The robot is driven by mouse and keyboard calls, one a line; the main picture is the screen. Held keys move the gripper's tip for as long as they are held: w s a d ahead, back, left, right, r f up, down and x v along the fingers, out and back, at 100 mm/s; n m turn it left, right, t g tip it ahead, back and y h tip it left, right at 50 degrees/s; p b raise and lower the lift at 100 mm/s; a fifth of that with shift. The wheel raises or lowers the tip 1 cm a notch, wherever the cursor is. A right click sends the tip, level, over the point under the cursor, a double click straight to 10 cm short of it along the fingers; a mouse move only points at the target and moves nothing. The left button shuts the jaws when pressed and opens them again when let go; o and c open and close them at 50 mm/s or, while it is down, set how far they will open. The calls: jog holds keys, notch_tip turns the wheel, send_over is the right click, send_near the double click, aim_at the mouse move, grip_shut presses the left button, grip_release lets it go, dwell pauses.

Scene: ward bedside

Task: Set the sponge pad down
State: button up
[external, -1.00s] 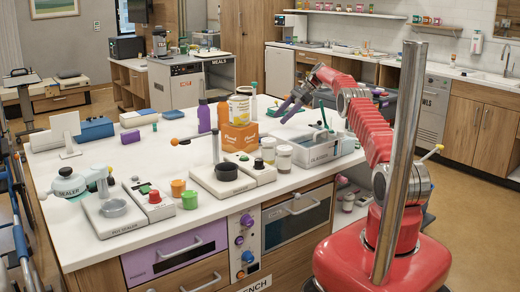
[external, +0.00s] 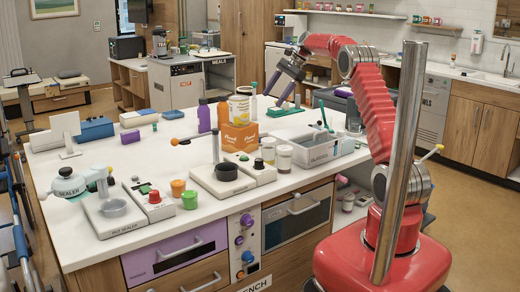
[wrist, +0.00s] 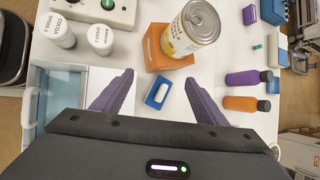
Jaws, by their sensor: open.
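A flat green-teal pad (external: 286,112), which looks like the sponge pad, lies on the white counter in the external view, below my gripper. My gripper (external: 283,98) is above the counter with its purple fingers pointing down. In the wrist view, my gripper (wrist: 159,78) is open, its fingers wide apart with nothing clamped. A small blue block with a white centre (wrist: 158,93) shows between the fingers, touching neither, near the orange box. I cannot tell whether this block and the green pad are the same thing. My gripper's dark body hides the lower wrist view.
An orange box (external: 239,137) with a can (external: 240,108) stands close by. Purple and orange bottles (wrist: 248,79) stand on its far side. Two lidded jars (external: 284,157) and a grey tray (external: 325,150) lie towards the front right.

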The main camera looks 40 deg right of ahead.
jog(key=s+a+r+n+h, duration=0.2)
jog(key=s+a+r+n, duration=0.3)
jog(key=s, duration=0.5)
jog(key=s+a+r+n+h, duration=0.1)
jog(key=s+a+r+n, duration=0.2)
jog(key=s+a, duration=0.45)
jog(key=s+a+f+n+t+h, duration=0.1)
jog(key=s+f+n, duration=0.3)
jog(key=s, duration=0.8)
jog(key=s+a+f+n+t+h, duration=0.1)
jog(key=s+f+n, duration=0.4)
jog(key=s, duration=0.8)
jog(key=shift+f+n+h, duration=0.2)
jog(key=shift+n+h, duration=0.2)
jog(key=shift+h, duration=0.1)
jog(key=shift+o, duration=0.3)
jog(key=shift+s, duration=0.1)
jog(key=o, duration=0.6)
jog(key=shift+c, duration=0.2)
